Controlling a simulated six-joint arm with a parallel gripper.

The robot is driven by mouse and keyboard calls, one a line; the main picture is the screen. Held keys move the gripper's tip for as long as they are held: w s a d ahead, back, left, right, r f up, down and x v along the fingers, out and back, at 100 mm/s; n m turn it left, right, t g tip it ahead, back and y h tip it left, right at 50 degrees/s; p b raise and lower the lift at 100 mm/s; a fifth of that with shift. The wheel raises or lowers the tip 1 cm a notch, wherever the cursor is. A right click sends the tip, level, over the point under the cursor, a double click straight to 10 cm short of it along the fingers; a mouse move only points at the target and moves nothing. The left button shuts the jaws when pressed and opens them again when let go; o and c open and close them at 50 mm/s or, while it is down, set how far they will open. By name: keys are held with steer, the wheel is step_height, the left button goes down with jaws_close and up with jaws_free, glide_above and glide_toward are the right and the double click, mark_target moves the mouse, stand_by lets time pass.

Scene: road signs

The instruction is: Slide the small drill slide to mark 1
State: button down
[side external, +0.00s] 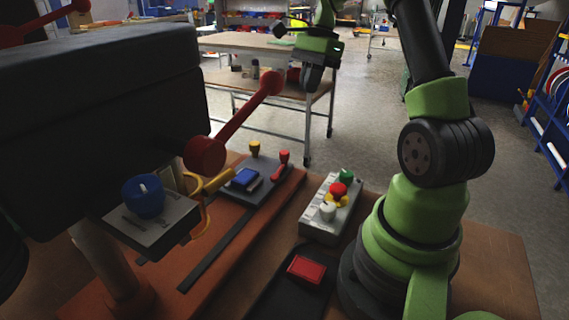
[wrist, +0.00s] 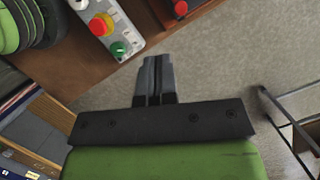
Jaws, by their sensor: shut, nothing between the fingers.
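The drill press (side external: 100,80) is a large dark body with red levers at the left of the side view. A small grey panel (side external: 165,225) with dark slots and a blue knob (side external: 143,196) is on its front; I cannot tell for sure whether this is the small drill slide, and mark 1 is not readable. My gripper (side external: 311,80) is shut and empty, high up at the back, to the right of the press and well apart from it. Its closed dark fingers show in the wrist view (wrist: 157,75), pointing over bare floor; the slotted panel is not visible there.
A grey button box (side external: 318,225) with green, red-on-yellow and white buttons stands between the press and my arm. A dark plate (side external: 262,192) carries a blue block and yellow and red knobs. A red block (side external: 306,269) lies in a dark tray (side external: 265,300). A red lever (side external: 245,110) juts out from the press.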

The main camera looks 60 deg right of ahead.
glide_toward(280, 180)
steer(key=s+d+r, duration=0.2)
steer(key=d+r, duration=0.2)
steer(key=d, duration=0.1)
steer(key=x, duration=0.9)
steer(key=shift+a+f, duration=0.1)
steer(key=shift+f, duration=0.05)
steer(key=shift+w+a+f, duration=0.2)
steer(key=shift+w+a, duration=0.05)
steer(key=shift+a, duration=0.3)
steer(key=shift+w+a+f, duration=0.2)
steer(key=shift+w+a, duration=0.05)
steer(key=shift+a, duration=0.3)
steer(key=shift+w+a+f, duration=0.1)
steer(key=shift+w+a, duration=0.25)
steer(key=shift+a, duration=0.35)
steer(key=shift+a, duration=0.35)
steer(key=a, duration=1.2)
steer(key=shift+s+d, duration=0.1)
